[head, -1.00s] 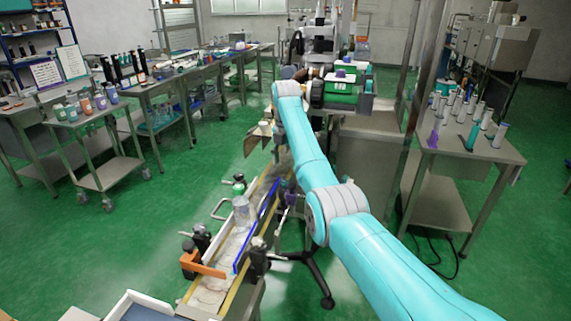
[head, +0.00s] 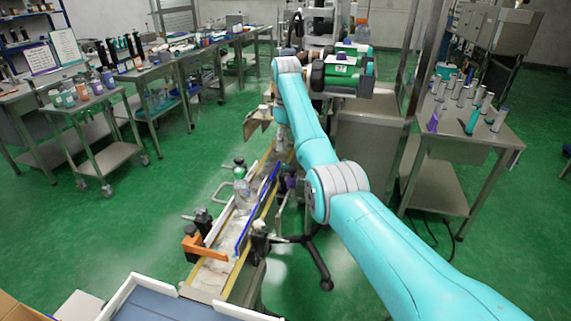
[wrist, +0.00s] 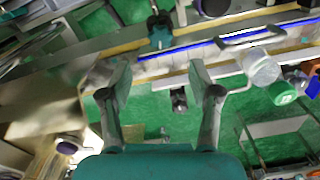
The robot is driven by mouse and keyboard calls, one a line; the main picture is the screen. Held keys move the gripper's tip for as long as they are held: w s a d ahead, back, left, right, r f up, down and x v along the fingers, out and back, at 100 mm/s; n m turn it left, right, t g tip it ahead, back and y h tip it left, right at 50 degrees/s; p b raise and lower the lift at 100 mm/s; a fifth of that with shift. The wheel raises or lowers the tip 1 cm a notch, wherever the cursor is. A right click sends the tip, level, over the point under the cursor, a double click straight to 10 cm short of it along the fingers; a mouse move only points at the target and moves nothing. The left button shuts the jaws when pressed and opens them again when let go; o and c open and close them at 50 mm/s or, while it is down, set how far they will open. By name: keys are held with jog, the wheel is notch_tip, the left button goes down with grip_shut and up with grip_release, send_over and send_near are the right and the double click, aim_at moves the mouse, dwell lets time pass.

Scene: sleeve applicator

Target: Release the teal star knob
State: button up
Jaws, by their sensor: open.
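A teal knob-like piece (wrist: 160,32) with a dark end stands beside the conveyor in the upper middle of the wrist view. Its star shape is not clear. My gripper (wrist: 160,88) is open, with its two fingers apart and nothing between them. The teal piece lies beyond the fingertips, roughly in line with the gap, and I see no contact. In the head view my arm hides the knob and most of the gripper.
The narrow conveyor (head: 213,272) has a blue guide rail (head: 258,208) and carries a clear bottle (head: 242,196). A small black knob (wrist: 179,100) shows near the right finger. A steel table with several cylinders (head: 480,145) stands right; green floor lies left.

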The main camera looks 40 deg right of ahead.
aim_at(286, 166)
notch_tip(286, 166, down, 9)
jog(key=m, duration=1.8)
jog(key=c, duration=1.1)
jog(key=shift+c, duration=0.2)
